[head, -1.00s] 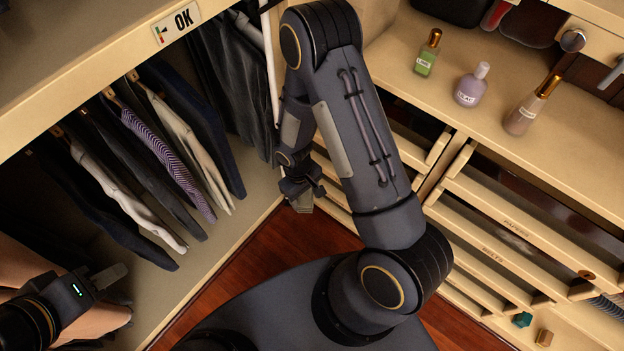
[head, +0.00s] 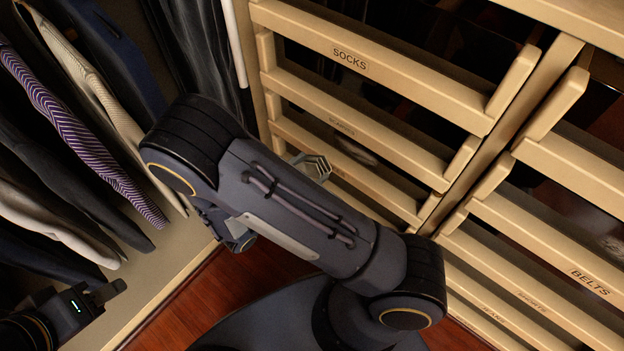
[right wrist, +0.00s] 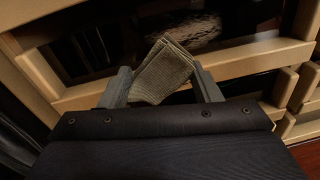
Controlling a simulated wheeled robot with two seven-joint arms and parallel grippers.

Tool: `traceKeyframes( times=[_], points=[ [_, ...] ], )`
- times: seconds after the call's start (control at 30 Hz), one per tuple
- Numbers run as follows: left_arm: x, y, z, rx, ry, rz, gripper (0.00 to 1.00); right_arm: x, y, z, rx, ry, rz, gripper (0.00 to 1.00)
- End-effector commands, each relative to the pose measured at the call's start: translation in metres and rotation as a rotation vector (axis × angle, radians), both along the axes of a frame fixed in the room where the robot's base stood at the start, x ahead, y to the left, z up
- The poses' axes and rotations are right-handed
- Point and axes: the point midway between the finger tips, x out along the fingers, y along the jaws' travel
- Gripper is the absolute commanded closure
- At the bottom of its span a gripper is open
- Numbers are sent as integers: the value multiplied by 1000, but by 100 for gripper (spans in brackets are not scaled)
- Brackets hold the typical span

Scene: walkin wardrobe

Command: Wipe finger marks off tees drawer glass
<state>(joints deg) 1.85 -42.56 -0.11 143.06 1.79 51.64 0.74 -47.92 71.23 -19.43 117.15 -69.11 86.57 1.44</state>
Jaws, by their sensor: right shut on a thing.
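My right gripper (right wrist: 163,84) is shut on a folded grey-tan ribbed cloth (right wrist: 165,68), which sticks out between its fingers. In the head view this gripper (head: 312,167) is beside the lower left drawers, partly hidden by my arm. In the right wrist view the cloth is in front of dark drawer glass (right wrist: 100,45) with pale wooden rails; I cannot tell whether it touches. No label clearly reads TEES, and I make out no finger marks. My left gripper (head: 106,292) is at the lower left, by the hanging clothes; its jaw opening is unclear.
The left drawer column has a SOCKS drawer (head: 350,58) on top. The right column has a BELTS drawer (head: 590,283). Projecting drawer fronts and a wooden upright (head: 505,135) stand close to my right arm. Clothes (head: 80,130) hang at the left. Red wooden floor (head: 190,305) shows below.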

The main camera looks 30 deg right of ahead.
Motion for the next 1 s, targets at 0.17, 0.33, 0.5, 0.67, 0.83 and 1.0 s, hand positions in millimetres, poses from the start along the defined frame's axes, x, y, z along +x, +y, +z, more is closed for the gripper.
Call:
traceKeyframes(
  times=[0.17,0.33,0.5,0.67,0.83,1.0],
  points=[
    [0,0,-20,0,-1,0,64,6,9,-5,-43,-17,66,61],
    [0,0,-19,0,-1,0,64,10,1,-3,-46,-17,69,61],
    [0,0,-21,0,-1,0,64,17,-16,-3,-44,-18,67,61],
    [0,0,-23,0,-1,0,64,23,-31,-4,-43,-17,66,61],
    [0,0,-24,0,-1,0,64,27,-41,-3,-44,-18,67,61],
    [0,0,-24,0,0,0,64,29,-45,-3,-43,-17,68,61]
  ],
)
